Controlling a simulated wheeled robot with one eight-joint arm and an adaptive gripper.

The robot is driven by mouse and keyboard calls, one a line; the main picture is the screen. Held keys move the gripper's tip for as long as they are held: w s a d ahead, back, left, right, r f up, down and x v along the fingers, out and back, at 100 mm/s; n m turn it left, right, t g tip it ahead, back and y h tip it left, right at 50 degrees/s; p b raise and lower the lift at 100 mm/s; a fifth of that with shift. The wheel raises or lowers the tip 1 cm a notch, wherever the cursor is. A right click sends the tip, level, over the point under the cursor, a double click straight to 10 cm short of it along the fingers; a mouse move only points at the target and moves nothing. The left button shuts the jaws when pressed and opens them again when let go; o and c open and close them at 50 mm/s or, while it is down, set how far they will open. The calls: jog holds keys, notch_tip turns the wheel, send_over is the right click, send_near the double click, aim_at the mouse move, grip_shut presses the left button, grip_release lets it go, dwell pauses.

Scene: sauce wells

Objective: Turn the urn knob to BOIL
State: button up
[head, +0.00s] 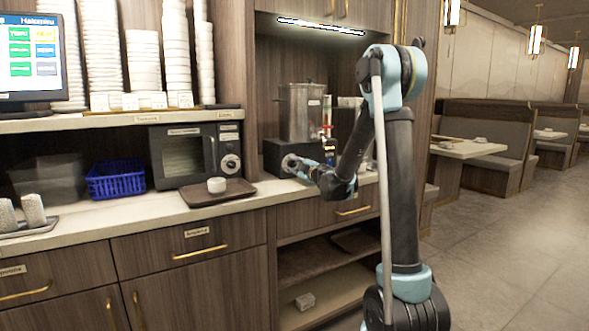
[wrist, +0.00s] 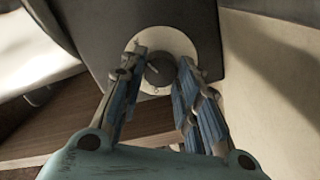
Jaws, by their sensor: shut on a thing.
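The urn (head: 301,112) is a steel cylinder on a dark base (head: 276,155) in the counter niche. Its knob (wrist: 160,70) is a dark round dial on a pale disc (wrist: 180,42), on the front of the base. My gripper (wrist: 161,72) has one blue-padded finger on each side of the knob and is shut on it. In the head view my gripper (head: 299,167) reaches the front of the base from the right and partly covers the disc. The marks on the disc are too small to read, so the knob's setting cannot be told.
A brown tray (head: 240,195) with a white cup (head: 217,185) lies on the counter left of the urn. A dark microwave (head: 196,152) and a blue basket (head: 116,180) stand farther left. Stacked cups fill the shelf above. Open floor and dining booths lie to the right.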

jog(key=o, duration=1.1)
jog(key=shift+f, duration=0.1)
jog(key=shift+c, duration=0.2)
jog(key=v, duration=1.2)
jog(key=shift+w, duration=0.1)
